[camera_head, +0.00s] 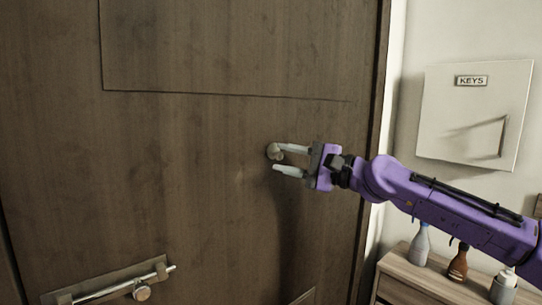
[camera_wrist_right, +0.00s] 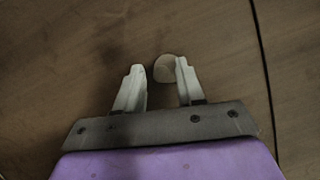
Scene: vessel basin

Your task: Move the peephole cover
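The peephole cover (camera_head: 274,152) is a small round metal disc on the dark wooden door (camera_head: 180,190). It also shows in the right wrist view as a pale round disc (camera_wrist_right: 166,69) just beyond the fingertips, nearer the right-hand finger. My right gripper (camera_head: 277,158) is open, with its fingers pointing at the door. In the head view its upper finger overlaps the cover and the lower finger is below it. I cannot tell whether the upper finger touches the cover. The space between the fingers looks empty (camera_wrist_right: 160,78). My left gripper is in neither view.
A metal latch or handle (camera_head: 142,292) is on the door at the lower left. A white KEYS box (camera_head: 475,115) hangs on the wall to the right. Several bottles, one of them brown (camera_head: 458,263), stand on a wooden cabinet (camera_head: 405,262) below my right arm.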

